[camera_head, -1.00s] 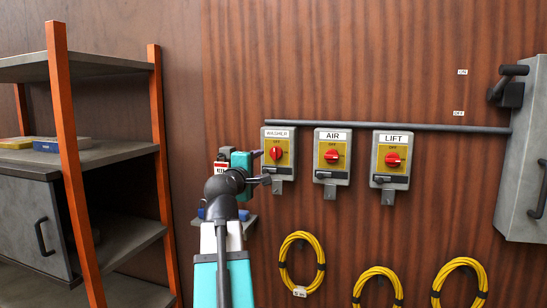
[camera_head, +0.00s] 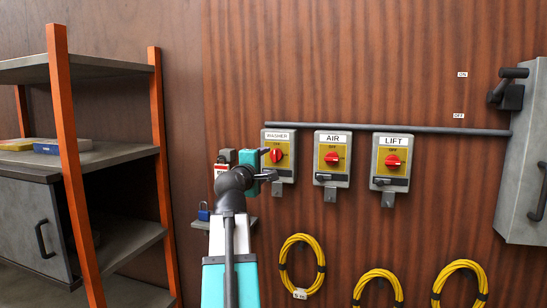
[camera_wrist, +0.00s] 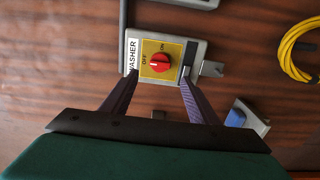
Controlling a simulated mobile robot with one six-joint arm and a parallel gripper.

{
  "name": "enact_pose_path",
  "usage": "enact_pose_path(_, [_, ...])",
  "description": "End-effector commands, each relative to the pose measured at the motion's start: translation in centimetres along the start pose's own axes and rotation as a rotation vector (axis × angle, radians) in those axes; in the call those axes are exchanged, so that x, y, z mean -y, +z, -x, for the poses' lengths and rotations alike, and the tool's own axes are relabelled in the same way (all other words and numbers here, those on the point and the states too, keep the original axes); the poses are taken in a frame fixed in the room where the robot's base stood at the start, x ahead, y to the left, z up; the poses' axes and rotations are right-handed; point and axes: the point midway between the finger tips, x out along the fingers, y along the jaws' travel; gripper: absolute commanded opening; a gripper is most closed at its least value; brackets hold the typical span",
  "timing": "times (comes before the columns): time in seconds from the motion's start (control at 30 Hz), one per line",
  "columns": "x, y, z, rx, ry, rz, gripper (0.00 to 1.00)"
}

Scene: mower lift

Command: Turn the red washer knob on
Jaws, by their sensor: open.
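The red washer knob (camera_head: 276,156) sits on a yellow plate on the grey WASHER box (camera_head: 290,176), leftmost of three switch boxes on the wall. In the wrist view the red knob (camera_wrist: 160,62) lies ahead of and between the two fingers of my gripper (camera_wrist: 155,82), and its marker lies between the OFF and ON labels. My gripper is open and apart from the knob. In the head view my gripper (camera_head: 268,164) is in front of the washer box's left side and partly covers it.
The AIR box (camera_head: 343,172) and LIFT box (camera_head: 402,173) stand to the right with red knobs. Yellow coiled hoses (camera_head: 302,265) hang below. A grey lever box (camera_head: 525,150) is at far right. A small shelf with a blue padlock (camera_head: 203,212) is behind my arm. A shelving rack (camera_head: 65,140) stands left.

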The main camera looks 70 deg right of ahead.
Motion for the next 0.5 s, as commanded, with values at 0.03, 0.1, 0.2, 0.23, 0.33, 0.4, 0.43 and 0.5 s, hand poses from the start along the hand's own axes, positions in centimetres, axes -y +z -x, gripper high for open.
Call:
enact_pose_path(0.03, [-0.2, -0.1, -0.8, 0.000, -0.001, 0.000, 0.54])
enact_pose_path(0.1, [-0.2, -0.1, -1.6, 0.000, 0.000, 0.000, 0.54])
enact_pose_path(0.2, [-0.2, -0.1, -2.8, 0.000, -0.001, 0.000, 0.54])
enact_pose_path(0.23, [-0.2, -0.1, -3.1, 0.000, -0.001, 0.000, 0.54])
enact_pose_path(0.33, [-0.1, -0.1, -4.3, 0.000, -0.001, 0.001, 0.54])
enact_pose_path(0.4, [-0.2, -0.1, -5.0, 0.000, -0.001, 0.000, 0.54])
enact_pose_path(0.43, [-0.2, -0.1, -5.4, 0.000, -0.001, 0.000, 0.54])
enact_pose_path(0.5, [-0.2, -0.1, -6.1, -0.001, -0.001, 0.000, 0.54])
